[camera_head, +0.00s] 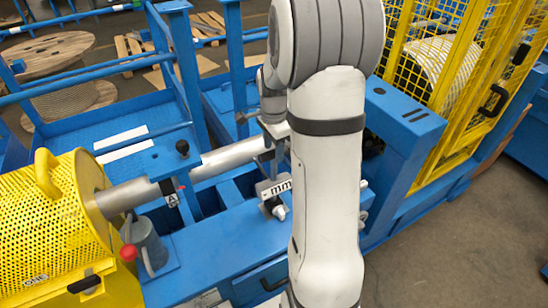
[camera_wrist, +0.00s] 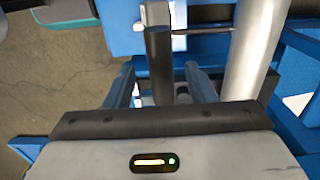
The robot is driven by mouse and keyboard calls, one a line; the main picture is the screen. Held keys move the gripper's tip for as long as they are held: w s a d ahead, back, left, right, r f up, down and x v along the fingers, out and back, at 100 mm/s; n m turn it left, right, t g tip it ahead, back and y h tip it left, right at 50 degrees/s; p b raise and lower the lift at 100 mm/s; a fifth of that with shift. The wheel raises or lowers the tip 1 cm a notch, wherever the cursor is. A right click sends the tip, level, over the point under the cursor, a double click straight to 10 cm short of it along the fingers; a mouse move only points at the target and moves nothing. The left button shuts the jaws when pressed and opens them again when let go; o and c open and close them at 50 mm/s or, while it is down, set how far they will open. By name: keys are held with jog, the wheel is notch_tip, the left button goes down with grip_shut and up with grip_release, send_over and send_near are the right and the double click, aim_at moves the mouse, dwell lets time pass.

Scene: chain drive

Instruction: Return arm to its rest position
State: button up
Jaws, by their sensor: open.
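My white and grey arm (camera_head: 328,190) stands in the middle of the head view, with its upper joint bent over at the top edge. It hides much of the blue machine behind it. My gripper (camera_wrist: 160,72) shows in the wrist view, with two bluish fingers apart. A dark cylindrical handle or post (camera_wrist: 160,62) lies between the fingers in the picture. The gripper looks open, and I cannot tell how near the dark part is in depth. In the head view my wrist is partly hidden behind the arm, close to the metal shaft (camera_head: 225,158).
A yellow perforated guard (camera_head: 50,215) and a red knob (camera_head: 128,253) are at left. A yellow mesh cage (camera_head: 430,55) stands at back right. Blue rails and frames surround the shaft. Bare floor (camera_head: 450,235) lies at lower right. A silver tube (camera_wrist: 252,45) passes right of my gripper.

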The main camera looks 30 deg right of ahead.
jog(key=shift+r, duration=0.55)
jog(key=shift+s+a+r, duration=0.1)
jog(key=shift+a+r, duration=0.05)
jog(key=shift+r, duration=0.1)
jog(key=s+a+r+n+t, duration=0.1)
jog(key=s+a+r+n, duration=0.3)
jog(key=s+a+n, duration=0.45)
jog(key=s+a+r+n+t, duration=0.2)
jog(key=s+a+r+n, duration=0.3)
jog(key=s+n, duration=0.5)
notch_tip(320, 180, up, 10)
jog(key=p, duration=0.7)
jog(key=shift+s+a+m, duration=0.15)
jog(key=shift+s+m, duration=0.2)
jog(key=shift+m, duration=0.1)
jog(key=shift+f, duration=0.15)
